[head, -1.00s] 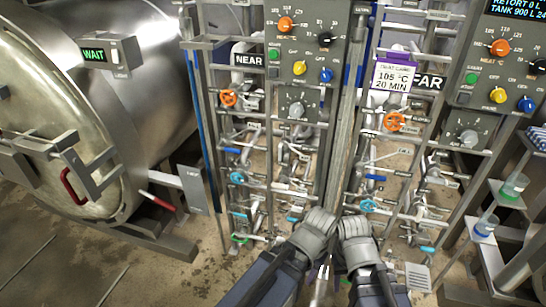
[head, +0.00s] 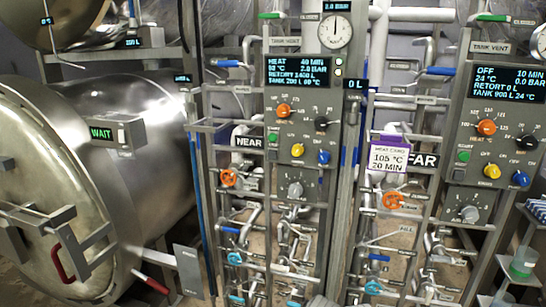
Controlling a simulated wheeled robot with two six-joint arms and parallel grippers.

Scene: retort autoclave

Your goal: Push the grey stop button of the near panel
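The near panel (head: 302,130) is a grey upright box in the middle of the head view, beside the NEAR sign (head: 248,142). It has a lit display (head: 298,73), an orange knob, a black knob, and green, yellow and blue controls. A small grey button (head: 272,154) sits just under the green button (head: 272,138); its marking is too small to read. A larger grey dial (head: 295,189) is lower on the panel. My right gripper is not clearly visible.
The far panel (head: 497,150) stands at right with similar controls. A heat card (head: 388,157) hangs between the panels. Pipes and valve wheels, including an orange one (head: 229,178), fill the rack below. A large steel vessel (head: 150,170) stands at left.

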